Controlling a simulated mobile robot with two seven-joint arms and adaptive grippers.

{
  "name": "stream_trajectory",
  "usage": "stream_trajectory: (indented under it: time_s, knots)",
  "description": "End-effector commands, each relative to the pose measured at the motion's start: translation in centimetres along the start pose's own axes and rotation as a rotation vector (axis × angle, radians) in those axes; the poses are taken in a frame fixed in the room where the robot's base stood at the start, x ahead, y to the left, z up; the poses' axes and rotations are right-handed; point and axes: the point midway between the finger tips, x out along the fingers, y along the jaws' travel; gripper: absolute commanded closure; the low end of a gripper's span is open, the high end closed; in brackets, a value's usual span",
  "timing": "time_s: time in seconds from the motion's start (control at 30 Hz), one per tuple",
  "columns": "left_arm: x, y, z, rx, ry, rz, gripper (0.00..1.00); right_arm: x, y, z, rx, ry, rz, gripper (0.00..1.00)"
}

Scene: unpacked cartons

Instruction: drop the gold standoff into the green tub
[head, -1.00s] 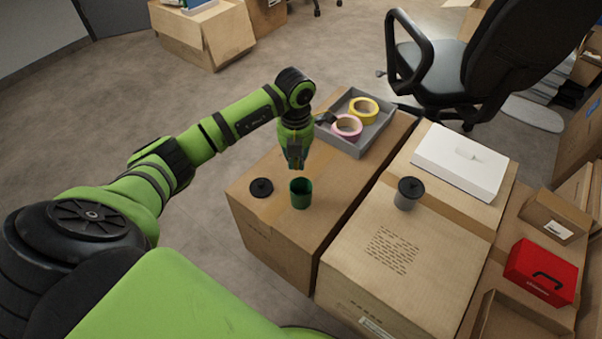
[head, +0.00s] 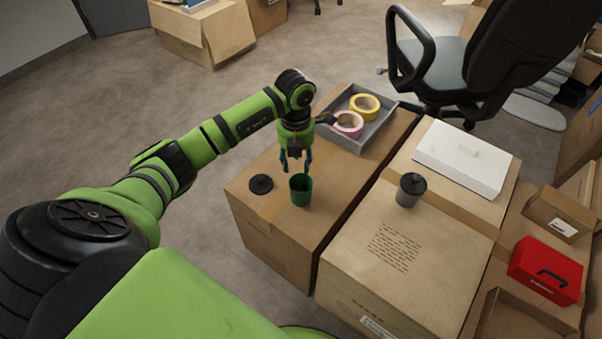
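The green tub (head: 301,196) stands upright and open on the left carton, near its front. My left gripper (head: 297,168) is above the tub's back rim, pointing down, with its two fingers spread apart. Nothing shows between the fingers. I cannot see the gold standoff; the tub's inside is dark and its bottom is hidden from this angle. My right gripper is not in the picture.
A black lid (head: 261,184) lies left of the tub. Behind is a grey tray (head: 377,135) with pink tape (head: 348,125) and yellow tape (head: 364,107). On the cartons to the right are a grey lidded tub (head: 410,192), a white box (head: 462,160) and a red case (head: 546,271).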

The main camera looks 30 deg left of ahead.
Motion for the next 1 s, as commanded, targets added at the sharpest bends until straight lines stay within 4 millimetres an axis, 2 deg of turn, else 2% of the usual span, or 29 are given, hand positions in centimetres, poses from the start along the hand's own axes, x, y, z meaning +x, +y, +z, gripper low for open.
stream_trajectory:
  time_s: [0.13, 0.23, 0.5, 0.7, 0.83, 1.0]
  knots:
    - [-0.4, 0.0, 0.1, 0.0, -0.002, 0.0, 0.56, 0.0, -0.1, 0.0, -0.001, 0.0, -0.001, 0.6]
    - [-1.6, 0.0, 0.1, 0.0, -0.004, 0.0, 0.56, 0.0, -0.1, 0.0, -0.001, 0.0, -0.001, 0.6]
    - [-7.2, 0.0, 0.2, 0.0, -0.007, 0.001, 0.56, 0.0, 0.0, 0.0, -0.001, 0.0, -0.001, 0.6]
    - [-10.6, 0.0, 0.1, -0.001, -0.004, 0.0, 0.56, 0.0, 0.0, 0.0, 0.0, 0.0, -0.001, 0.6]
    - [-11.7, 0.0, 0.0, 0.001, -0.002, 0.0, 0.56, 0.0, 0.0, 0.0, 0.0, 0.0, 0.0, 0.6]
    - [-12.0, 0.0, 0.0, 0.0, 0.001, 0.001, 0.56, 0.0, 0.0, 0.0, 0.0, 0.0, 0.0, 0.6]
